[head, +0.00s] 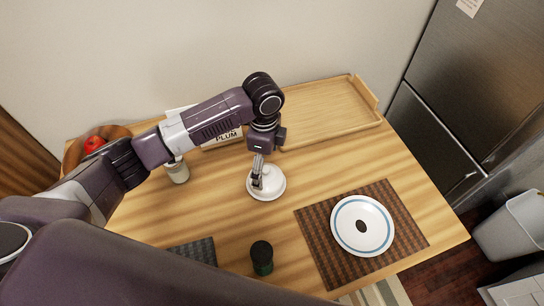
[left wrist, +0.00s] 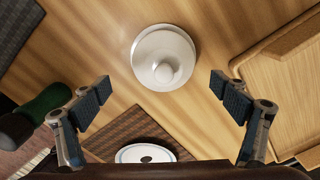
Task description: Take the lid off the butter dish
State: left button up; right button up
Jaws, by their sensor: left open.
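The butter dish (head: 268,190) is a round white dish on the wooden table, near the middle of the head view. Its white lid with a round knob (left wrist: 164,72) sits on it in the left wrist view. My left gripper (head: 257,184) points down over the dish and hides part of it. In the left wrist view its two fingers (left wrist: 163,93) are wide apart with nothing between them; the dish appears beyond and a little above the line between the tips. My right gripper is not in view.
A wooden tray (head: 330,112) stands at the back right. A blue-rimmed plate (head: 346,235) lies on a brown mat (head: 404,213). A dark green-black jar (head: 262,258) is at the front, a pale jar (head: 178,173) at left. A bowl (head: 118,132) holds something red.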

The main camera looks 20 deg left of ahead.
aim_at(265, 171)
pick_arm(q)
jog(key=shift+f, duration=0.9)
jog(key=shift+s+a+f+p, duration=0.15)
jog(key=shift+f+p, duration=0.25)
jog(key=shift+f, duration=0.3)
jog(key=f, duration=0.3)
jog(key=shift+w+f+p, duration=0.25)
jog(key=shift+w+p, duration=0.1)
jog(key=shift+w, duration=0.05)
jog(key=shift+f, duration=0.4)
jog(key=c, duration=1.1)
jog(key=shift+c, duration=0.2)
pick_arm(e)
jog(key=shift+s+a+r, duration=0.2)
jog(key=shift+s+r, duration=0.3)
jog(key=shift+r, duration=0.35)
pick_arm(q)
jog(key=shift+r, duration=0.15)
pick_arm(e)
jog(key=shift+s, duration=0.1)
